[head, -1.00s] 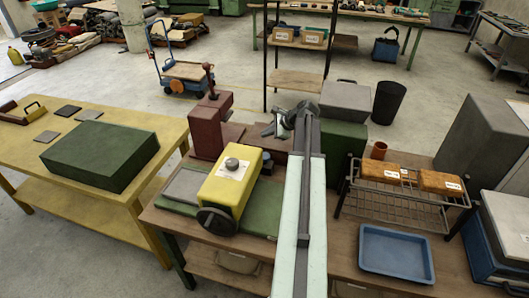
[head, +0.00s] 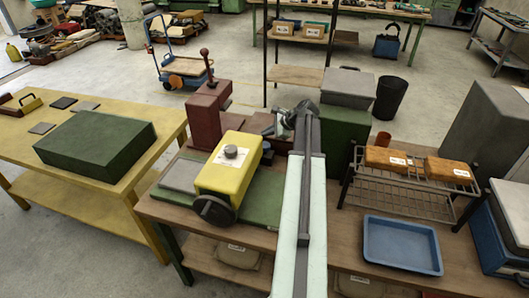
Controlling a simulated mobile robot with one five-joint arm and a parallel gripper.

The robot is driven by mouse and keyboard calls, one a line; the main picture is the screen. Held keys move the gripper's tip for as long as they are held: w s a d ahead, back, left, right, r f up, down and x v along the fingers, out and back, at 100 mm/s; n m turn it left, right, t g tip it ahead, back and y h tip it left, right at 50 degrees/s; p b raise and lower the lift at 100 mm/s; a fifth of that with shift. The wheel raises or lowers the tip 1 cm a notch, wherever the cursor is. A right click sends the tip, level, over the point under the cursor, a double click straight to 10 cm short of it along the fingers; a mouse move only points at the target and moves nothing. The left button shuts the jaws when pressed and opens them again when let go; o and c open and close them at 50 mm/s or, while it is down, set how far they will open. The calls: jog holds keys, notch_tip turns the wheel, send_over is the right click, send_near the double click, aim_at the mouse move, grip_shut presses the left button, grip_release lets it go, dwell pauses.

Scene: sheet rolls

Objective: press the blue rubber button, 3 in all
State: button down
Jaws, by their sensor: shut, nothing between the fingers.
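I cannot make out a blue rubber button in the head view. A yellow box-shaped machine (head: 228,172) stands on the workbench, with a grey round knob (head: 231,151) on top and a dark wheel at its near end. My arm reaches away from me over the bench, to the right of the yellow machine. My gripper (head: 270,129) is small at the arm's far end, near the dark red blocks behind the yellow machine. It looks shut and empty. My arm hides part of the bench behind and below it.
A dark red machine with an upright lever (head: 205,66) stands behind left. A green block (head: 343,138) stands right of my arm. Further right are a wire rack (head: 407,190) with orange packs and a blue tray (head: 401,246). A yellow table (head: 140,190) stands left.

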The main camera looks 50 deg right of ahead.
aim_at(267, 145)
jog(key=shift+f+b, duration=0.75)
jog(key=shift+f, duration=0.55)
dwell(0.9)
jog(key=shift+f+b, duration=0.35)
jog(key=shift+f+b, duration=0.95)
dwell(0.8)
dwell(0.4)
jog(key=shift+r+p, duration=1.35)
notch_tip(267, 145, up, 5)
jog(key=p, duration=0.5)
jog(key=shift+r, duration=0.15)
